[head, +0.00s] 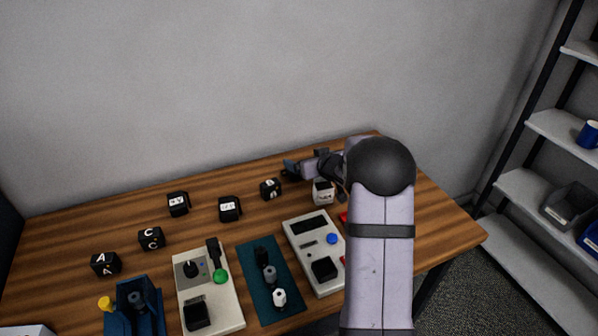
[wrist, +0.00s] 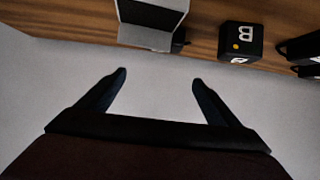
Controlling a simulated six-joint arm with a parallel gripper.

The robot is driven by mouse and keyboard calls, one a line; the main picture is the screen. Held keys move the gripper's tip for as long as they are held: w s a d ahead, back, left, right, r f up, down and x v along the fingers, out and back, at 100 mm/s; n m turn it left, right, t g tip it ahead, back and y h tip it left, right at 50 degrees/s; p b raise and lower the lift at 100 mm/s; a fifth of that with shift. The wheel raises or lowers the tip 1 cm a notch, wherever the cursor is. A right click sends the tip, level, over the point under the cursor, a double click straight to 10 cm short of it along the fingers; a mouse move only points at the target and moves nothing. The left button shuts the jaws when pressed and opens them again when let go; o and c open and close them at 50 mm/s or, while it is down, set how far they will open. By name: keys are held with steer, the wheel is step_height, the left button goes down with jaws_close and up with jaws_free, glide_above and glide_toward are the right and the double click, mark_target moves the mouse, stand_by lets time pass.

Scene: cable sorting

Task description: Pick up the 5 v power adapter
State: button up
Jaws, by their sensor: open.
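Two black blocks with white labels, one (head: 178,203) at the back and one (head: 229,208) to its right, stand on the table in the head view. Their labels look like voltage marks, but I cannot read which is 5 V. A white block with a dark label (head: 323,191) stands at the back right, beside my arm; its label is also unreadable.
Black lettered blocks stand nearby: B (head: 270,188), C (head: 151,238) and A (head: 106,263). B also shows in the wrist view (wrist: 240,42). A beige panel (head: 300,228), a teal mat (head: 248,278) and another panel (head: 230,305) lie in front. Bare wood lies between.

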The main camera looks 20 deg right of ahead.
step_height(320, 180, down, 5)
steer(key=shift+p+x, duration=1.2)
steer(key=shift+x, duration=2.5)
steer(key=shift+r, duration=0.15)
steer(key=shift+c, duration=0.6)
steer(key=c, duration=1.2)
steer(key=shift+o, duration=0.2)
steer(key=shift+r, duration=0.1)
